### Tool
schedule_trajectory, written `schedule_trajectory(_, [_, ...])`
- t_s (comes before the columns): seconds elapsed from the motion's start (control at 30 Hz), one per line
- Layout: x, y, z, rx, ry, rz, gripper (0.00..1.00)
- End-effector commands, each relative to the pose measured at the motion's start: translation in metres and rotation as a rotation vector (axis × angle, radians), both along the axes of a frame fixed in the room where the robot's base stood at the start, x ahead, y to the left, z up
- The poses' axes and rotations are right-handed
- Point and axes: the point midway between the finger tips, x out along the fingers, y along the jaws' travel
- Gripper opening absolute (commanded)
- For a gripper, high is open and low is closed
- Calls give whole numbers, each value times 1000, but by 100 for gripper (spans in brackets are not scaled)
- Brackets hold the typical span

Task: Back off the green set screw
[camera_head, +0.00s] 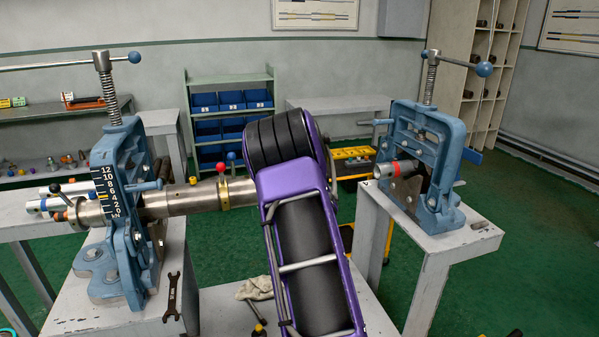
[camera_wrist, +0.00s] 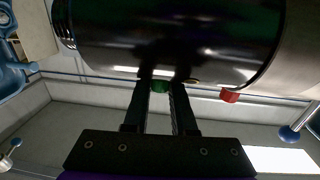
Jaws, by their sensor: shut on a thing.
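In the wrist view, the green set screw (camera_wrist: 160,86) sits at the edge of a large shiny metal cylinder (camera_wrist: 165,40). My gripper (camera_wrist: 160,91) is shut on it, with one black finger on each side. A red-headed screw (camera_wrist: 229,96) stands on the cylinder to the right, apart from my fingers. In the head view, the steel pipe (camera_head: 165,203) runs through the left blue vise (camera_head: 130,185), and red (camera_head: 231,156) and yellow (camera_head: 193,180) knobs stand up from it. The green screw and my fingertips are hidden there behind my purple arm.
A second blue vise (camera_head: 425,150) stands on the right bench (camera_head: 450,243) and holds a pipe with a red band (camera_head: 393,170). Blue bins (camera_head: 232,100) fill a shelf behind.

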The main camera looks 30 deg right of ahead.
Motion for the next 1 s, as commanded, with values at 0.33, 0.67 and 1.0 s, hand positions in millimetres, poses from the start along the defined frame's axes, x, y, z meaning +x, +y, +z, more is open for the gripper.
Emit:
schedule_trajectory(0.33, [-2, -5, 0, 0, 1, 316, 0])
schedule_trajectory(0.67, [-1, -3, -1, -2, 2, 633, 0])
schedule_trajectory(1.0, [0, -1, -3, -3, 4, 879, 0])
